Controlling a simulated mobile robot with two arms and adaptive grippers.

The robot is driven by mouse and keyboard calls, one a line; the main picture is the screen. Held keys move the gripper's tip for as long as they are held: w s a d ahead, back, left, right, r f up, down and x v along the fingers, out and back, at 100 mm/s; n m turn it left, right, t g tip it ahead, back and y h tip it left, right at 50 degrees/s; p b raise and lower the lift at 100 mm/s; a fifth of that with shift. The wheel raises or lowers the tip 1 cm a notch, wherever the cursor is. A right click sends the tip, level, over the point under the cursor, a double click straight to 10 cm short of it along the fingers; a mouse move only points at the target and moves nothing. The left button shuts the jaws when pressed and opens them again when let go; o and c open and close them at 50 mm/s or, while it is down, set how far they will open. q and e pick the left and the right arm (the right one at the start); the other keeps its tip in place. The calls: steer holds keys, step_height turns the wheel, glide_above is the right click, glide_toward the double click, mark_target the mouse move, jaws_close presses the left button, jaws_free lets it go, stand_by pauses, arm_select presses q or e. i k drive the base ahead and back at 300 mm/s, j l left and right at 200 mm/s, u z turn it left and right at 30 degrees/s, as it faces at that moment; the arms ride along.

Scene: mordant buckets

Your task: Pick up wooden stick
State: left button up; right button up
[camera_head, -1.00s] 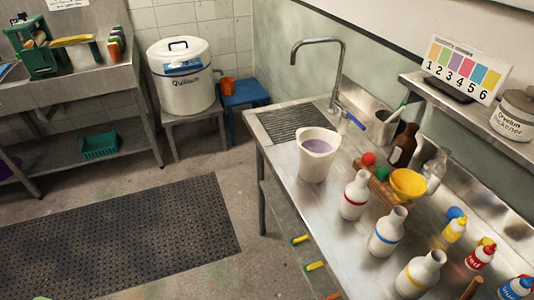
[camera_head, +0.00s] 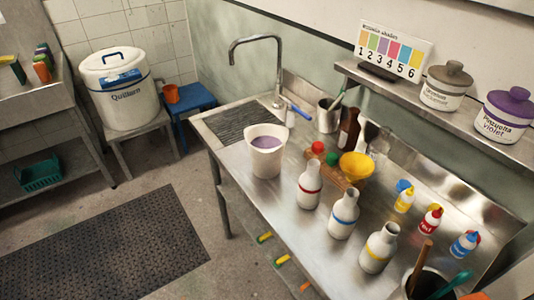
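A brown wooden stick (camera_head: 420,263) stands tilted in a dark-mouthed container (camera_head: 408,287) at the lower right of the head view, on the near end of the steel counter. Its upper end points up and slightly right; its lower end is hidden inside the container. A teal-handled tool (camera_head: 453,284) leans out of the same container to the right. Neither of my grippers shows in the head view.
On the steel counter (camera_head: 225,165) stand a white jug (camera_head: 266,155) with purple liquid, white bottles with red (camera_head: 309,186), blue (camera_head: 344,215) and yellow (camera_head: 379,247) bands, a yellow funnel (camera_head: 356,166) and small colour bottles (camera_head: 432,220). A shelf (camera_head: 400,92) with labelled pots runs behind.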

mark_target(428, 245)
steer(key=k+l+z, duration=0.1)
steer(key=l+z, duration=0.15)
steer(key=z, duration=0.2)
steer(key=l+z, duration=0.2)
steer(key=z, duration=0.2)
